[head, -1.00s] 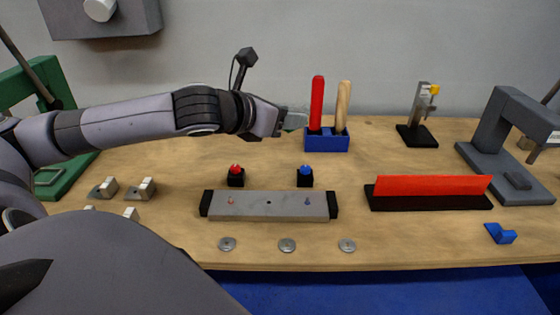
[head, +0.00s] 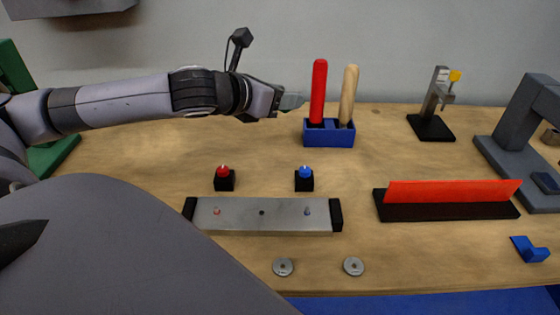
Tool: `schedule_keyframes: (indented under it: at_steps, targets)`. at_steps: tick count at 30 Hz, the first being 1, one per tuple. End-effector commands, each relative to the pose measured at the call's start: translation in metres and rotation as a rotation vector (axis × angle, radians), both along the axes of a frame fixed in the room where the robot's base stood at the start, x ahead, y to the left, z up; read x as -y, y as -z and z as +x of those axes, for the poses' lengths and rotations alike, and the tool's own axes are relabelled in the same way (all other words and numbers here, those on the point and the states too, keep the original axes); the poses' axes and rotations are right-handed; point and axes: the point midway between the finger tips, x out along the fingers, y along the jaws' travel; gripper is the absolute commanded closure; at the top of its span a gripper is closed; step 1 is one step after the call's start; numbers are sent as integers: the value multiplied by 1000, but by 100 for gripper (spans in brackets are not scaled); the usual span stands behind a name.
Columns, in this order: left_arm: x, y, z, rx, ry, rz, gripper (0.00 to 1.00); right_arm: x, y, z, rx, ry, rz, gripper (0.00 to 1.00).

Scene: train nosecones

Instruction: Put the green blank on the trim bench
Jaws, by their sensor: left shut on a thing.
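My left gripper (head: 287,101) is in the upper middle of the head view, shut, with a small grey-green tapered piece (head: 293,102) at its tip. The piece is too small to tell whether it is the green blank; no other green blank shows. The tip appears just left of a red handle (head: 318,88); I cannot tell whether they touch. A wooden bench (head: 130,150) spans the view below; no label shows whether it is the trim bench. My right gripper is not in view.
A blue holder (head: 329,138) carries the red handle and a wooden one (head: 349,92). A grey bar (head: 245,214) lies in front, with red and blue buttons (head: 305,174) behind it. A red fence (head: 450,191) and grey press (head: 520,130) stand right. Bare wood lies between.

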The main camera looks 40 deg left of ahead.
Motion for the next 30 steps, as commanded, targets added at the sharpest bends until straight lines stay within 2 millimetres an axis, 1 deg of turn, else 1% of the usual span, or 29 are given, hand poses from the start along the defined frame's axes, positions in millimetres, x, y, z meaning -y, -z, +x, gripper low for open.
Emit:
schedule_keyframes:
  at_steps: [1, 3, 9, 12, 15, 20, 24, 27, 30]
  targets:
    - [0, 19, -1, -5, 1, -3, 92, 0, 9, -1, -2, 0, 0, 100]
    - [0, 36, 0, -5, 0, -5, 92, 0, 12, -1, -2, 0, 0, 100]
    - [0, 84, 0, -4, -2, -7, 92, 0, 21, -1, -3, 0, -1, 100]
    - [0, 101, 0, -2, -2, -5, 92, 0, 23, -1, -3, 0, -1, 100]
    - [0, 112, 0, 1, -2, -4, 92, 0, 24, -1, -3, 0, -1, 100]
    - [0, 122, 0, 1, -1, -2, 92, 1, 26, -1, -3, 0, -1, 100]
    - [0, 142, 0, 0, -2, -5, 92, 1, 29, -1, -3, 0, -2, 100]
    - [0, 152, 0, 0, -2, -1, 92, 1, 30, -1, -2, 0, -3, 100]
    - [0, 155, 0, 2, 0, -1, 92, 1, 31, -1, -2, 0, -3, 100]
